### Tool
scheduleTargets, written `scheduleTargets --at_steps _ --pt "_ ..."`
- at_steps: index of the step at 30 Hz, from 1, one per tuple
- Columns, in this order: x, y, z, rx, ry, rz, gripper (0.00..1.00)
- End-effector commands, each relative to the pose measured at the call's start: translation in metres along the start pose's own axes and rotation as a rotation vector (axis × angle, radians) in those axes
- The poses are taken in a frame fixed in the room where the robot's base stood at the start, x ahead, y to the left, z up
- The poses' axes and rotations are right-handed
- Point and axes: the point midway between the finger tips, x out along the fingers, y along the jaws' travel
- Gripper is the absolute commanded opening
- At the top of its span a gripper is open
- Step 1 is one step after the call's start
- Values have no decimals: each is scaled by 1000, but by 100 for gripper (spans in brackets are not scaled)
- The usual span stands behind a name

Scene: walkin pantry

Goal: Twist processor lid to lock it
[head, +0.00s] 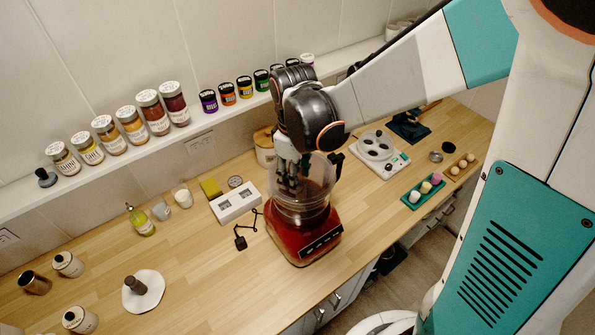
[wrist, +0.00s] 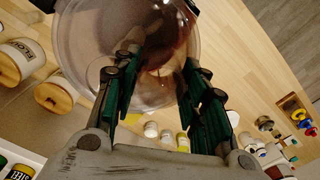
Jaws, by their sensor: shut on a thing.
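The food processor has a red base (head: 303,242) on the wooden counter, with a clear bowl (head: 297,211) upright on it. Its clear lid (head: 319,170) is on top of the bowl, and my arm partly covers it. My gripper (head: 288,188) reaches down from above, with its fingers at the lid. In the wrist view the round clear lid (wrist: 88,40) fills the upper middle, and my gripper (wrist: 158,85) has green finger pads on either side of part of it. The fingers are closed on the lid. The exact contact and the lid's locking tabs cannot be made out.
A white two-slot box (head: 236,204) and a small black item (head: 240,243) are close left of the processor. A white cooker (head: 379,153) and a green tray (head: 411,201) are to its right. Spice jars line the shelf behind.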

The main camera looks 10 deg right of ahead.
Motion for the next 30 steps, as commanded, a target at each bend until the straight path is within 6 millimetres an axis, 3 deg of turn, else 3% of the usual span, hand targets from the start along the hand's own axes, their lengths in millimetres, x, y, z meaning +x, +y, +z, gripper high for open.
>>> scheduleTargets --at_steps 1,3,4,16,30 --pt "0 0 0 0 0 0 44" --pt "0 0 0 1 0 0 59" --pt "0 0 0 1 0 0 61" --pt "-3 0 0 2 0 0 61" --pt "-36 0 0 2 0 0 61"
